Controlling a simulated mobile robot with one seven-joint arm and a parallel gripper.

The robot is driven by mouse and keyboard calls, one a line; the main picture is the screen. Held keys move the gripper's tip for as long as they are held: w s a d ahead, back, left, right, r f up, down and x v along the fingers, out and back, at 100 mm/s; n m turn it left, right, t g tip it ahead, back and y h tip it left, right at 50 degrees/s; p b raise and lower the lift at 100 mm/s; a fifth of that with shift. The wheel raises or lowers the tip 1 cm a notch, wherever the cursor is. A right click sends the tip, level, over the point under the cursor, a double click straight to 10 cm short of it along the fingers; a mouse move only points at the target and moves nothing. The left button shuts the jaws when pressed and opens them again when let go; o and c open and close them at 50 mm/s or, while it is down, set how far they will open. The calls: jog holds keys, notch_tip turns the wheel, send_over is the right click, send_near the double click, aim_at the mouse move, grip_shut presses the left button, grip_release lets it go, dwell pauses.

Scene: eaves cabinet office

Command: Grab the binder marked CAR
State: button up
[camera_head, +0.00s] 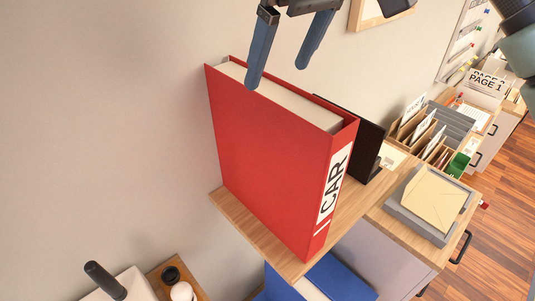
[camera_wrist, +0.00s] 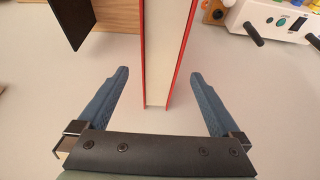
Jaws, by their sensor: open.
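The red binder (camera_head: 270,155) stands upright on a small wooden shelf (camera_head: 258,238) against the wall. Its spine carries a white label reading CAR (camera_head: 334,185). My gripper (camera_head: 279,78) is above the binder's top edge toward the wall end, open and empty. In the wrist view the binder (camera_wrist: 168,50) runs between the two blue fingers of my gripper (camera_wrist: 162,85), with clear gaps on both sides. The fingers do not appear to touch it there.
A black upright plate (camera_head: 369,145) stands right beside the binder. A blue binder (camera_head: 335,280) is below the shelf. A grey tray with papers (camera_head: 405,207) and several sorters lie to the right. A white device (camera_wrist: 280,18) shows in the wrist view.

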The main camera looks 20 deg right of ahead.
aim_at(272, 87)
jog(key=b+x, duration=0.2)
jog(key=x, duration=0.3)
jog(key=b+x, duration=0.4)
jog(key=shift+s+f, duration=0.15)
jog(key=shift+w+f+b, duration=0.3)
jog(key=shift+f, duration=0.05)
jog(key=shift+a, duration=0.1)
jog(key=shift+f, duration=0.25)
grip_shut()
dwell(0.5)
jog(key=shift+r, duration=0.1)
